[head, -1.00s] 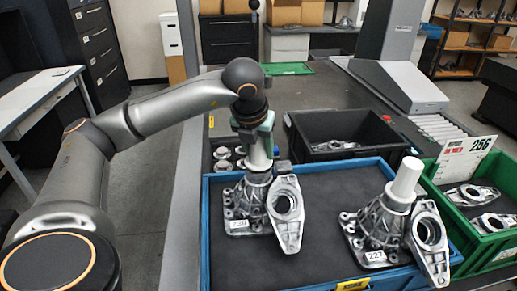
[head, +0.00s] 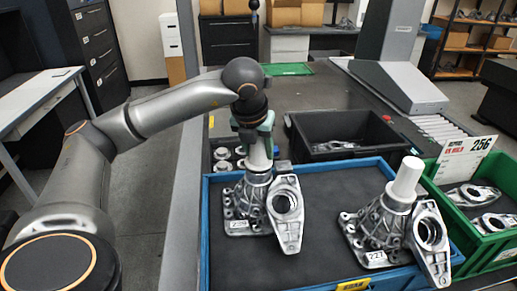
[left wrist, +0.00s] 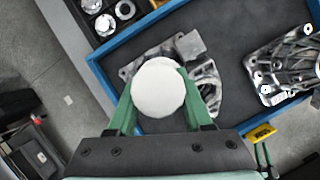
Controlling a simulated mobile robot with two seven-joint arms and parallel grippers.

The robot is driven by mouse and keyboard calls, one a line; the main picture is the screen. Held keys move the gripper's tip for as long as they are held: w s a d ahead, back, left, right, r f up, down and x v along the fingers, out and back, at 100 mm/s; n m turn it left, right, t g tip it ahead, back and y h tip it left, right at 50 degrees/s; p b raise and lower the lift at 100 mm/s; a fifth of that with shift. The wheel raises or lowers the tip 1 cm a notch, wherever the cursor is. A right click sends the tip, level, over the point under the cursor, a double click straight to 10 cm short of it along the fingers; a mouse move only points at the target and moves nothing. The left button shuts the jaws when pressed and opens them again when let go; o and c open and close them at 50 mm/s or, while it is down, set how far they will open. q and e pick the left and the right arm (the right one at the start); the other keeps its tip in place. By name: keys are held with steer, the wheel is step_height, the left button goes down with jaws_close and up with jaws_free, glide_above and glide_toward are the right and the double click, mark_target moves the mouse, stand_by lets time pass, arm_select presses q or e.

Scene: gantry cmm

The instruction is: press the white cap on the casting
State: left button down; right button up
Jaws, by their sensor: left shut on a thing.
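Two grey metal castings stand in a blue-rimmed tray (head: 206,235) with a dark floor. A white cap (left wrist: 158,88) is on the left casting (head: 284,205), and its round top faces the left wrist camera. My left gripper (head: 257,135) is above this casting with its green fingers shut on the cap's sides. The fingers hide part of the cap in the head view, and I cannot tell how deep it sits. The right casting (head: 375,228), tagged 227, carries another upright white cap (head: 406,178). My right gripper is not in view.
A black bin (head: 300,130) with a part in it stands behind the tray. A green bin (head: 470,245) with castings and a 256 card (head: 467,158) is at the right. Several round metal parts (head: 222,160) lie behind the tray's left corner. The tray's middle floor is bare.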

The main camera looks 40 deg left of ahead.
arm_select(q)
steer(key=shift+c, duration=1.2)
jaws_free()
steer(key=shift+o, duration=0.4)
steer(key=shift+o, duration=0.8)
steer(key=shift+r, duration=0.15)
steer(key=shift+r+p, duration=2.6)
steer(key=shift+r, duration=0.8)
